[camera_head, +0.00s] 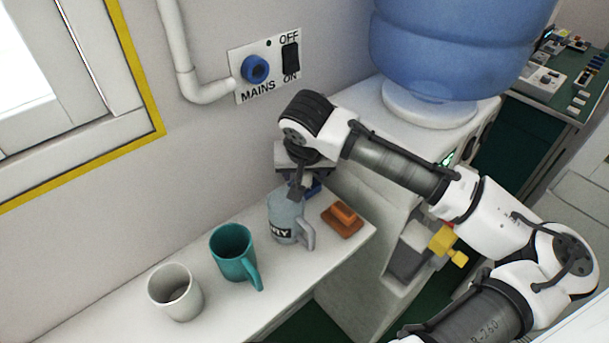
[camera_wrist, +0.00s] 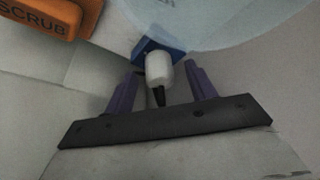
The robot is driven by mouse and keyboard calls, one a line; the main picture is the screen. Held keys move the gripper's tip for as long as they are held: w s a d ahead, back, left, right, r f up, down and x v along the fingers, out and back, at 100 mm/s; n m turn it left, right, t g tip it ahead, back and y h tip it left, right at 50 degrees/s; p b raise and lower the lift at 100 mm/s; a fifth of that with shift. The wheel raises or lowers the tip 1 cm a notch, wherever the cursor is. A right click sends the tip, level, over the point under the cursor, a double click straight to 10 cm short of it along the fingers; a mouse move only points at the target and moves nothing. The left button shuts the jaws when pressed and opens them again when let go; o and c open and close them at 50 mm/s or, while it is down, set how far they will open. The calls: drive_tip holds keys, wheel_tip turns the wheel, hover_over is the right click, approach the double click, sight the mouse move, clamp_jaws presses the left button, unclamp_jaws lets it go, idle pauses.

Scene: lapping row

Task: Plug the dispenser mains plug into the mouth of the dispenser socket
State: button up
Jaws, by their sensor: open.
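The dispenser socket (camera_head: 255,69) is a round blue fitting on the wall plate marked MAINS, beside a black ON/OFF switch. The plug (camera_wrist: 158,67) shows in the wrist view as a white rounded body with a black cable and a blue block (camera_wrist: 150,48) at its far end. Whether that block is part of the plug is unclear. My gripper (camera_wrist: 158,88) is open, with one purple finger on each side of the plug and gaps between. In the head view my gripper (camera_head: 298,188) is low over the shelf, below the socket, and mostly hides the plug.
A grey-blue mug (camera_head: 283,222) stands right by my gripper. An orange scrub block (camera_head: 342,220) lies to its right. A teal mug (camera_head: 232,252) and a white mug (camera_head: 175,290) stand further left on the shelf (camera_head: 110,323). The water dispenser (camera_head: 365,130) stands at right.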

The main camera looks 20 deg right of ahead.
drive_tip(key=c, duration=1.1)
drive_tip(key=shift+r, duration=0.15)
